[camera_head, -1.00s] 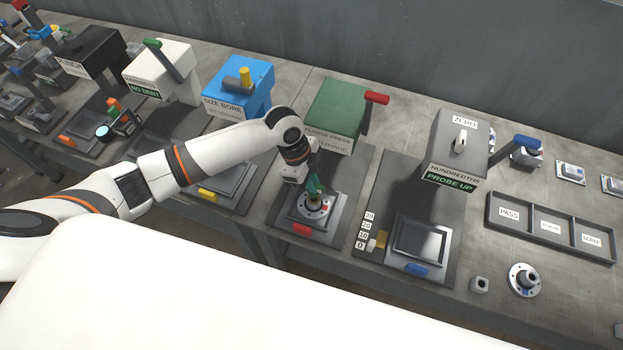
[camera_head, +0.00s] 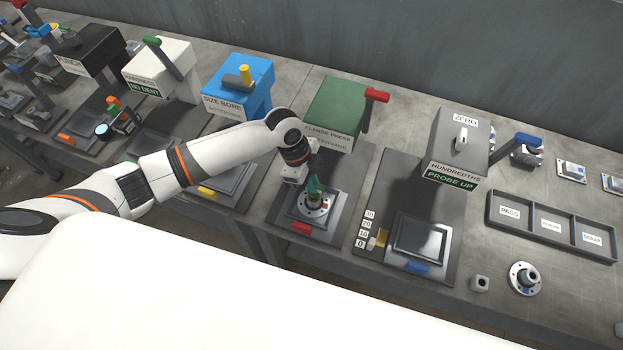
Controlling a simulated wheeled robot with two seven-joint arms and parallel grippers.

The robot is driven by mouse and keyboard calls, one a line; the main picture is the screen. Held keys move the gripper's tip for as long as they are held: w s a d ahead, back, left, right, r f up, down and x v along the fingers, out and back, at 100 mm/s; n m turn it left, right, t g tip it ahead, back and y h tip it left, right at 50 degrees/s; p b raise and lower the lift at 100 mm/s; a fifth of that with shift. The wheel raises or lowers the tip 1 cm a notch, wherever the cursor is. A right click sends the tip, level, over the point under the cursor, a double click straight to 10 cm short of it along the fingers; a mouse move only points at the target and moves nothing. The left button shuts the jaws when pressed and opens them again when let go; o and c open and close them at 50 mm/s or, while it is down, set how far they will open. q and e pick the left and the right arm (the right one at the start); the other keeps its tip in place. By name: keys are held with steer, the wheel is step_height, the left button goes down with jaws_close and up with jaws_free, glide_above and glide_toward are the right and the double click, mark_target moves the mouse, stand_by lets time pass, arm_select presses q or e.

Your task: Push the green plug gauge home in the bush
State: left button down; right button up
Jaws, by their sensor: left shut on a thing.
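The green plug gauge (camera_head: 315,187) stands roughly upright over the centre of a round flanged part (camera_head: 314,206), which sits on the plate of the flange press (camera_head: 335,112). The bush is at the middle of that flange; how deep the gauge sits in it is too small to tell. My left gripper (camera_head: 314,176) reaches in from the upper left and is shut at the top of the green gauge. Its fingers are small and partly hidden. My right gripper is not in view.
The press's red-knobbed lever (camera_head: 376,96) stands behind to the right. The gauge station marked PROBE UP (camera_head: 459,145) is to the right.

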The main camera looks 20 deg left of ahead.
arm_select(q)
steer(key=shift+f+b, duration=0.85)
steer(key=shift+f, duration=0.65)
steer(key=c, duration=1.4)
jaws_free()
steer(key=shift+o, duration=0.2)
steer(key=shift+r, duration=0.1)
steer(key=b+v, duration=0.2)
steer(key=v, duration=1)
